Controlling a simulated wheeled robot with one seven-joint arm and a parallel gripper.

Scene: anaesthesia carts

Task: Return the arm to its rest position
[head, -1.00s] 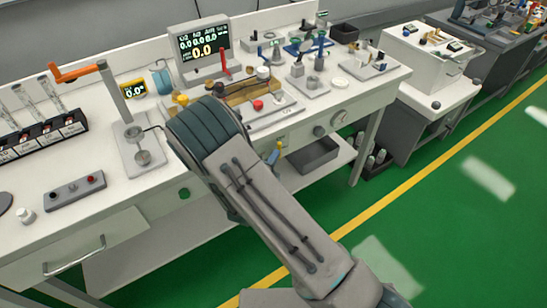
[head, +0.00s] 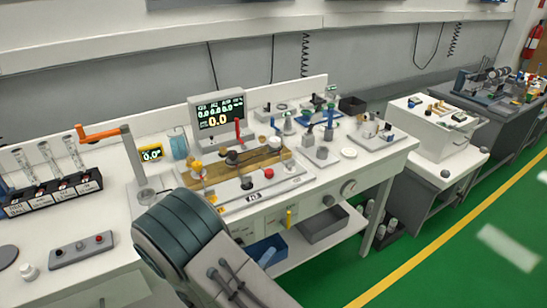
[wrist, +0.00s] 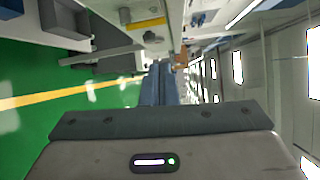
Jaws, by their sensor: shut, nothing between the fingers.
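My arm shows in the head view, rising from the bottom edge in front of the white bench (head: 385,172). Its end is out of sight in that view. In the wrist view, my gripper (wrist: 158,68) points away from the camera, its two blue-grey fingers shut together with nothing between them. The fingers are clear of any object. The wrist view looks along the room sideways, with the green floor at left and the ceiling lights at right.
The bench carries a monitor (head: 217,112), an orange-handled stand (head: 132,160), a black vial rack (head: 52,193) and a grey button box (head: 80,248). A white cart (head: 432,128) stands to the right. The green floor (head: 440,262) at lower right is clear.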

